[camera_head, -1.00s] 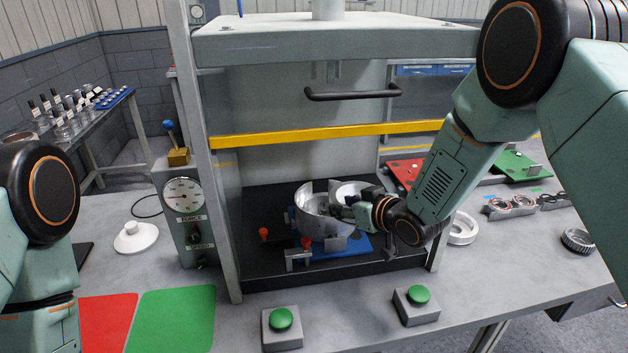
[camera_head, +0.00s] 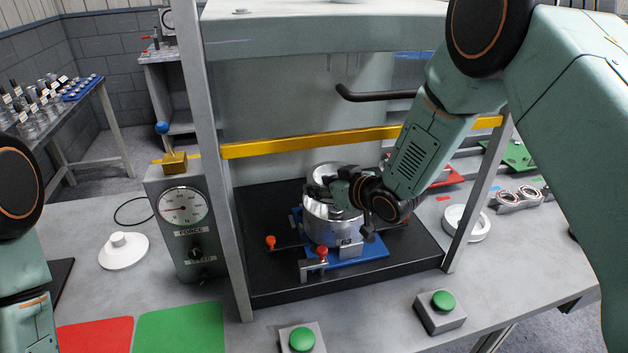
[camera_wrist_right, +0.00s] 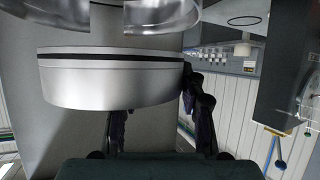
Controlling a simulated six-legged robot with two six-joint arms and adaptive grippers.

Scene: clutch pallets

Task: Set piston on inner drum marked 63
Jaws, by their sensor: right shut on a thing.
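The silver inner drum (camera_head: 328,230) stands upright in a blue fixture on the black press bed. My right gripper (camera_head: 334,190) is shut on the piston (camera_head: 325,171), a bright silver disc directly over the drum. The right wrist view, which is upside down, shows the piston (camera_wrist_right: 115,80) as a wide ring with a dark groove between my fingers. There the drum's notched rim (camera_wrist_right: 160,15) appears at the top edge, with a narrow gap between them. My left arm shows at the left edge, its gripper out of frame.
The press frame has a yellow bar (camera_head: 300,143) and a black handle (camera_head: 375,94) above the work. Green buttons (camera_head: 302,339) stand in front. A white ring (camera_head: 466,223) lies at the right, a white lid (camera_head: 123,251) at the left.

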